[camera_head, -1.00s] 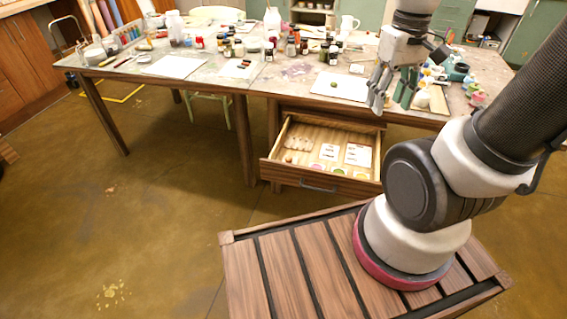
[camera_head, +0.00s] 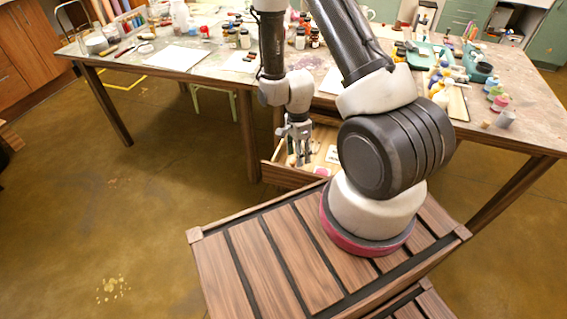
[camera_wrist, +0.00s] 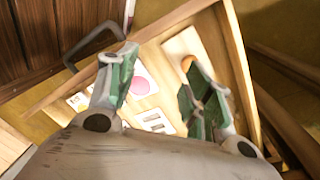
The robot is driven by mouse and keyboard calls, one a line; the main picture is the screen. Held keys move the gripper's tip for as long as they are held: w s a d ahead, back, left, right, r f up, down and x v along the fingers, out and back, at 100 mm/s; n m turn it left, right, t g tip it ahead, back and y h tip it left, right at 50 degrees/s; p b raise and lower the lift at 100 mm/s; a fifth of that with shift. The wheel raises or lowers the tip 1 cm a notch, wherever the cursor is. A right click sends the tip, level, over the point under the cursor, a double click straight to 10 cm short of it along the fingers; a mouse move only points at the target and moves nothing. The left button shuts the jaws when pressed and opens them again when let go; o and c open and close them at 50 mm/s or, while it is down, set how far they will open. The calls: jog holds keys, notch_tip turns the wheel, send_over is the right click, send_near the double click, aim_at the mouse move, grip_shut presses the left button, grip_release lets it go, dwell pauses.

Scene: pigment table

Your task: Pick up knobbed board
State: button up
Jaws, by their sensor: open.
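The knobbed board (camera_wrist: 184,45) shows in the wrist view as a pale board with an orange knob, lying in the open drawer near one side wall. My right finger covers part of it. In the head view my gripper hides most of that end of the drawer. My gripper (camera_head: 300,160) points down over the drawer (camera_head: 277,172). In the wrist view my gripper (camera_wrist: 157,68) is open and empty, with its green-padded fingers apart. The right finger is close to the knob; I cannot tell whether it touches.
The drawer also holds a pink round piece (camera_wrist: 140,85) and a pale card with dark marks (camera_wrist: 154,122). The drawer handle (camera_wrist: 85,45) is at the upper left. The table (camera_head: 320,72) above carries jars, bottles and sheets.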

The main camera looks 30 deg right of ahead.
aim_at(293, 160)
jog(key=w+m+t, duration=0.1)
jog(key=w+m, duration=0.1)
jog(key=m, duration=0.1)
jog(key=shift+w+a, duration=0.15)
jog(key=shift+w, duration=0.2)
jog(key=shift+w+m, duration=0.25)
jog(key=shift+m, duration=0.25)
jog(key=shift+f, duration=0.2)
jog(key=shift+m, duration=0.3)
jog(key=f, duration=0.7)
jog(key=shift+w+f, duration=0.25)
jog(key=shift+w, duration=0.15)
grip_shut()
jog(key=shift+r, duration=0.1)
